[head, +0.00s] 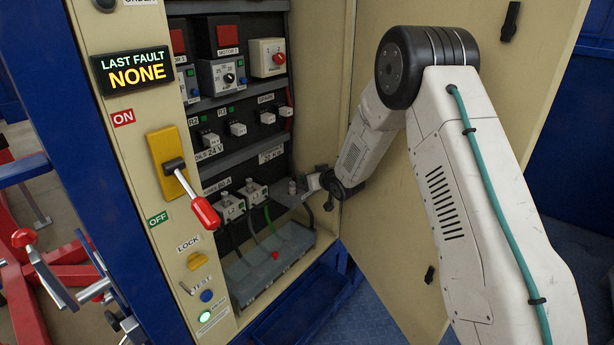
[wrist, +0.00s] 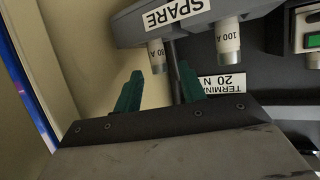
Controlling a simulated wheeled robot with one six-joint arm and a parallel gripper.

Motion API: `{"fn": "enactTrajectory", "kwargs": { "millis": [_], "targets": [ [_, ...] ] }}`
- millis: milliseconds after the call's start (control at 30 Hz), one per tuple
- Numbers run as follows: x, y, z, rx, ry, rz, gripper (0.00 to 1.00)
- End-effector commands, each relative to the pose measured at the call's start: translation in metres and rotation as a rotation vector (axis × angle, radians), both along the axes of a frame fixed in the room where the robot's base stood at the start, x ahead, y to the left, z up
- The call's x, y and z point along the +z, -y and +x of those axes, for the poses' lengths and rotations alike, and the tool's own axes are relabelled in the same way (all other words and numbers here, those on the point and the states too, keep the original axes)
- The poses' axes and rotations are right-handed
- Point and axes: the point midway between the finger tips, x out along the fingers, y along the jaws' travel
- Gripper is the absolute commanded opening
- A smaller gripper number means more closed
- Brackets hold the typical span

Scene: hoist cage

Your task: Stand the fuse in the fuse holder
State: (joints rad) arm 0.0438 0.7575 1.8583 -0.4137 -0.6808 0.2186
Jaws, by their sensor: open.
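Two pale cylindrical fuses stand on the grey spare shelf, which appears upside down in the wrist view. One fuse (wrist: 157,58) has a partly legible label ending in 0 A; the other (wrist: 229,45) reads 100 A. My gripper (wrist: 160,75) is open and empty, with its green fingertips on either side of the first fuse; contact cannot be told. In the head view my gripper (head: 308,182) is beside the shelf, where one fuse (head: 291,187) shows. Grey fuse holders (head: 230,207) and (head: 255,192) are to its left; whether they hold fuses is unclear.
The spare shelf (wrist: 125,30) is close to the cabinet's cream side wall (wrist: 60,60). A grey terminal trough (head: 270,262) with cables lies below. A red-handled lever (head: 205,212) sticks out at the left. The open cream door (head: 400,250) is on the right.

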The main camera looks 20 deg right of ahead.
Motion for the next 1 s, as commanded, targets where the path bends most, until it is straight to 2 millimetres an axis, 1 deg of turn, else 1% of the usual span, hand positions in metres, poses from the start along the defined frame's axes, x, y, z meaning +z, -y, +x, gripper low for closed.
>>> {"fn": "enactTrajectory", "kwargs": {
  "millis": [33, 100, 200, 300, 400, 567, 667, 767, 867, 900, 967, 1000],
  "targets": [
    [0.006, 0.003, -0.011, -0.001, 0.0, 0.0, 0.41],
    [0.011, 0.006, -0.024, -0.001, 0.001, 0.0, 0.41],
    [0.018, 0.01, -0.04, -0.001, 0.001, 0.0, 0.41],
    [0.023, 0.013, -0.051, -0.001, 0.001, 0.0, 0.41],
    [0.025, 0.014, -0.058, 0.0, 0.0, 0.0, 0.41],
    [0.026, 0.014, -0.061, 0.0, 0.0, -0.001, 0.41],
    [0.034, 0.016, -0.063, -0.008, -0.008, -0.009, 0.41],
    [0.055, 0.021, -0.073, -0.034, -0.047, -0.037, 0.41],
    [0.086, 0.028, -0.094, -0.079, -0.113, -0.077, 0.41],
    [0.099, 0.032, -0.106, -0.1, -0.148, -0.092, 0.41],
    [0.118, 0.036, -0.126, -0.129, -0.202, -0.113, 0.41],
    [0.13, 0.039, -0.14, -0.148, -0.238, -0.125, 0.41]
  ]
}}
